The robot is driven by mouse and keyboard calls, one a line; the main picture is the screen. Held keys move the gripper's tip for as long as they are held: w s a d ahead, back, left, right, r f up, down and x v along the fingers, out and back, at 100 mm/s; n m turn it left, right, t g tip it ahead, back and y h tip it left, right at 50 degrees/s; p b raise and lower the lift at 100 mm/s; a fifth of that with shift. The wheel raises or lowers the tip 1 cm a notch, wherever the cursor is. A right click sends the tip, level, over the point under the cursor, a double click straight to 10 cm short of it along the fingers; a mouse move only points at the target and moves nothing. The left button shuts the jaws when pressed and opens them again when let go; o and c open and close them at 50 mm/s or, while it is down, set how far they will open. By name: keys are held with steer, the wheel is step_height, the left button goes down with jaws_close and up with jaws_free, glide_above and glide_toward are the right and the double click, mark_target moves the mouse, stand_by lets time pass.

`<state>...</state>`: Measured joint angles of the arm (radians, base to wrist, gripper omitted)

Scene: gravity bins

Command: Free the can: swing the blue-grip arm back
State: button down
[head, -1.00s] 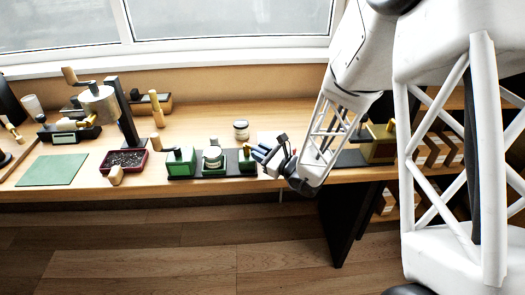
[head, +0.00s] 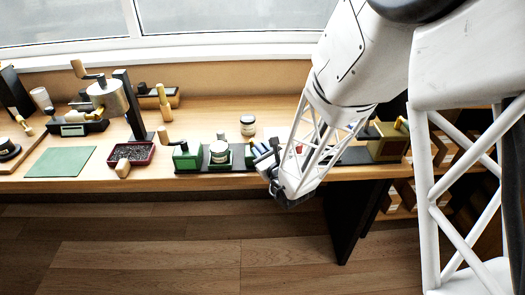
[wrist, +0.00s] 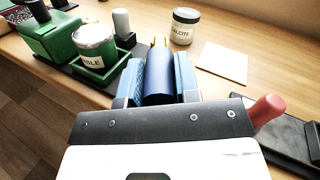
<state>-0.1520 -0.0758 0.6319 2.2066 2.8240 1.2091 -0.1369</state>
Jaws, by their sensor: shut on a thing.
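The blue grip (wrist: 159,75) is a dark blue cylinder right of the can in the wrist view. My gripper (wrist: 158,80) is shut on the blue grip, with a lighter blue finger on each side. It also shows at the table's front edge in the head view (head: 267,160). A bit of brass shows behind the grip. The rest of the blue-grip arm is hidden.
A green block (wrist: 50,35) stands left of the can. A labelled jar (wrist: 185,26) and a white card (wrist: 222,62) lie behind and right. A red handle (wrist: 267,108) is close at my right. A soil tray (head: 133,152) stands further left.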

steer(key=c, duration=0.8)
jaws_free()
steer(key=shift+c, duration=0.2)
steer(key=v, duration=0.8)
